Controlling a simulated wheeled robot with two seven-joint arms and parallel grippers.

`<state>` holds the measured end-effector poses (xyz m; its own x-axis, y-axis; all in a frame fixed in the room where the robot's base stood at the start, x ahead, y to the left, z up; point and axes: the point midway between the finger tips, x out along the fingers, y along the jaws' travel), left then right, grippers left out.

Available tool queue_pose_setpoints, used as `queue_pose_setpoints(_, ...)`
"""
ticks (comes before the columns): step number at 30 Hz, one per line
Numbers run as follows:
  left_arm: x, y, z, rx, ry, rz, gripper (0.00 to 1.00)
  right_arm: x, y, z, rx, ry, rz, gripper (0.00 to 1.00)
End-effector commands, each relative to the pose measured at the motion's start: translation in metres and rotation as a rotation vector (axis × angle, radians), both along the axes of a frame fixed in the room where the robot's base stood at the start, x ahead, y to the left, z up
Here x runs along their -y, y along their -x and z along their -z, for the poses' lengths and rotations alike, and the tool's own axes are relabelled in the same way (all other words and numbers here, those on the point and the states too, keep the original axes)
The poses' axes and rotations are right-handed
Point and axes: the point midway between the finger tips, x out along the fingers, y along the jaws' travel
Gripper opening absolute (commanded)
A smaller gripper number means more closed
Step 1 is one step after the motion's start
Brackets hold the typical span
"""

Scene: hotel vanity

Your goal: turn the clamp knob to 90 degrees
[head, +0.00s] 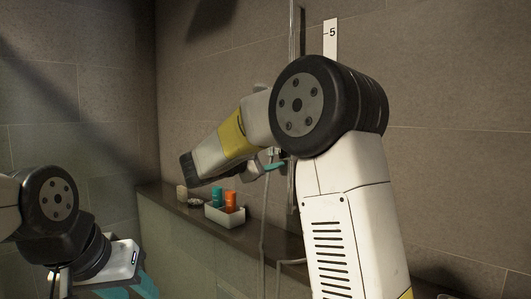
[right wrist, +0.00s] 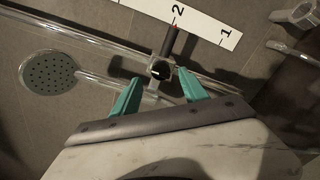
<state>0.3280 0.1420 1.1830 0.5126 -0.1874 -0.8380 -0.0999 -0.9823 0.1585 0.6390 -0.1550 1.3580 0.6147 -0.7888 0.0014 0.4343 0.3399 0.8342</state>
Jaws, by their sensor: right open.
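The clamp knob (right wrist: 161,69) shows in the right wrist view, a small dark round piece with a light mark, on a clear clamp at the rail (right wrist: 103,47). My right gripper (right wrist: 160,79) is open, its two teal fingers apart on either side of the knob in that picture; I cannot tell if they touch it. In the head view one teal finger of it (head: 272,165) shows by the rail, and my forearm hides the knob. My left gripper (head: 135,288) is low at the left, partly cut off, its opening unclear.
A round shower head (right wrist: 50,72) is left of the knob in the right wrist view. A white number strip (right wrist: 200,17) runs along the wall beside the rail. A dark ledge (head: 275,236) holds a white tray (head: 224,216) with teal and orange bottles. A hose (head: 263,255) hangs nearby.

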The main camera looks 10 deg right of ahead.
Motion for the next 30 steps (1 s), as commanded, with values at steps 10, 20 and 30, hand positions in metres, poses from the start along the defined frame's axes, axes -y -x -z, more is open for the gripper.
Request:
queue_pose_setpoints(10,0.000,0.000,0.000,0.000,0.000,0.000,0.40,0.024,-0.019,0.000,-0.001,-0.001,0.000,0.52)
queue_pose_setpoints(20,0.000,0.000,0.000,0.000,0.000,0.000,0.40,0.024,-0.019,0.000,-0.001,-0.001,0.000,0.29)
queue_pose_setpoints(30,0.000,0.000,0.000,0.000,0.000,0.000,0.40,0.024,-0.019,-0.001,0.005,-0.003,-0.001,0.00)
